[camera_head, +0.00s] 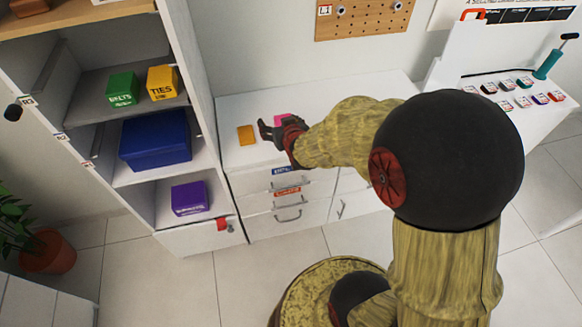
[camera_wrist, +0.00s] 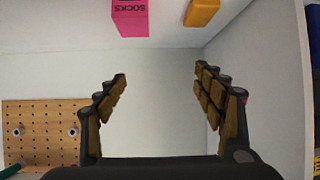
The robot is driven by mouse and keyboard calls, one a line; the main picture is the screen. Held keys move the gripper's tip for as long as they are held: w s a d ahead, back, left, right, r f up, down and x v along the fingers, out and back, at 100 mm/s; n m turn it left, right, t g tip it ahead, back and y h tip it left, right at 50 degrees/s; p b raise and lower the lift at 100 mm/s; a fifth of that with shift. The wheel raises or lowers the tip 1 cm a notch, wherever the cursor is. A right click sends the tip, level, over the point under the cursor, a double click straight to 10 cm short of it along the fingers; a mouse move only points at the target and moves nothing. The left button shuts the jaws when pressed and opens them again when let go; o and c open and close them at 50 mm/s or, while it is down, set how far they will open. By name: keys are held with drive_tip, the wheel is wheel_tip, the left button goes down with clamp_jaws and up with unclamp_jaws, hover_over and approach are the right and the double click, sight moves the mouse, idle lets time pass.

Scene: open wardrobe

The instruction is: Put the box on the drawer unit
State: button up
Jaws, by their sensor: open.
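The white drawer unit (camera_head: 240,108) stands right of the open wardrobe. A pink box (camera_head: 281,120) sits on its top, partly hidden behind my gripper; in the wrist view the pink box (camera_wrist: 130,18) reads SOCKS. A flat orange-yellow item (camera_head: 246,135) lies to its left and also shows in the wrist view (camera_wrist: 202,12). My gripper (camera_head: 277,132) is over the unit top near both things. In the wrist view my gripper (camera_wrist: 160,76) is open, with nothing between its fingers. Neither thing is between the fingers.
Wardrobe shelves hold a green BELTS box (camera_head: 122,89), a yellow TIES box (camera_head: 162,82), a large blue box (camera_head: 156,139) and a purple box (camera_head: 189,197). A pegboard (camera_head: 362,18) hangs behind. The unit top right of my gripper looks partly clear.

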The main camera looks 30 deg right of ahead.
drive_tip(key=s+a+r+n+g+y, duration=0.1)
drive_tip(key=s+a+r+g, duration=0.2)
drive_tip(key=s+a+r, duration=0.5)
drive_tip(key=s+a+r+g, duration=0.1)
drive_tip(key=s+r, duration=0.2)
drive_tip(key=s, duration=0.7)
drive_tip(key=s+a+r+n+g+y, duration=0.1)
drive_tip(key=s+r, duration=0.3)
drive_tip(key=s, duration=0.5)
drive_tip(key=shift+s+a+r+g, duration=0.15)
drive_tip(key=shift+s+a+g, duration=0.2)
drive_tip(key=shift+a+g, duration=0.35)
